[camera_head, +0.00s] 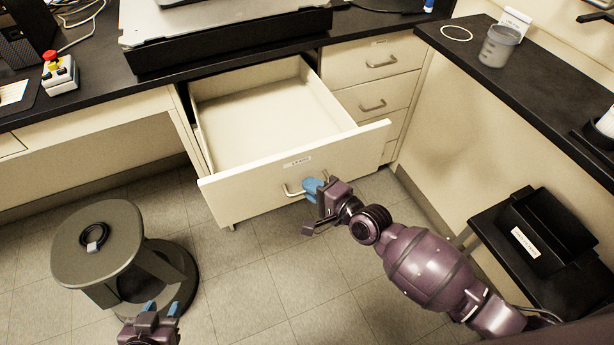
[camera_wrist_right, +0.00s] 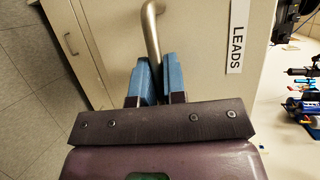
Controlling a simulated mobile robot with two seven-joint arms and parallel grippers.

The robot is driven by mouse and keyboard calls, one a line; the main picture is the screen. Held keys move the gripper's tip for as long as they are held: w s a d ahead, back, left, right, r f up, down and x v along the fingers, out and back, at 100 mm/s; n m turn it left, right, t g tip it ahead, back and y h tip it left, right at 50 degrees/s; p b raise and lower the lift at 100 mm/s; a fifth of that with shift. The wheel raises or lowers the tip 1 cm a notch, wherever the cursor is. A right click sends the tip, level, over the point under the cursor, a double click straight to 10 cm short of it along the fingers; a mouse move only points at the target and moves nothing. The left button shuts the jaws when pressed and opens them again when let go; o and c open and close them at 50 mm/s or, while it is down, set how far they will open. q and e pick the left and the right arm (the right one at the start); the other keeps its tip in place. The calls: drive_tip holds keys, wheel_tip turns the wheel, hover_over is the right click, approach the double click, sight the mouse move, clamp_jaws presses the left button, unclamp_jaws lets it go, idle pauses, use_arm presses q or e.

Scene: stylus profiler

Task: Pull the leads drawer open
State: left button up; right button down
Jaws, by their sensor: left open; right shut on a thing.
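My right gripper (camera_head: 312,188) is shut on the drawer's metal handle (camera_head: 291,190). In the right wrist view the blue fingers (camera_wrist_right: 154,80) close around one end of the handle bar (camera_wrist_right: 150,30). My left gripper (camera_head: 160,312) is open and empty, low at the left, near the stool and away from the drawer.
A dark round stool (camera_head: 105,245) with a coiled black cable (camera_head: 94,237) stands on the floor at left. A black bin (camera_head: 545,230) sits on a low stand at right. Closed drawers (camera_head: 375,85) are right of the open one.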

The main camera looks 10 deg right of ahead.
drive_tip(key=shift+s+d, duration=0.15)
drive_tip(key=shift+s, duration=0.15)
drive_tip(key=c, duration=1.2)
unclamp_jaws()
drive_tip(key=v, duration=1)
drive_tip(key=shift+s+d+r+p, duration=0.15)
drive_tip(key=shift+s+d+p, duration=0.1)
drive_tip(key=shift+s+p, duration=0.1)
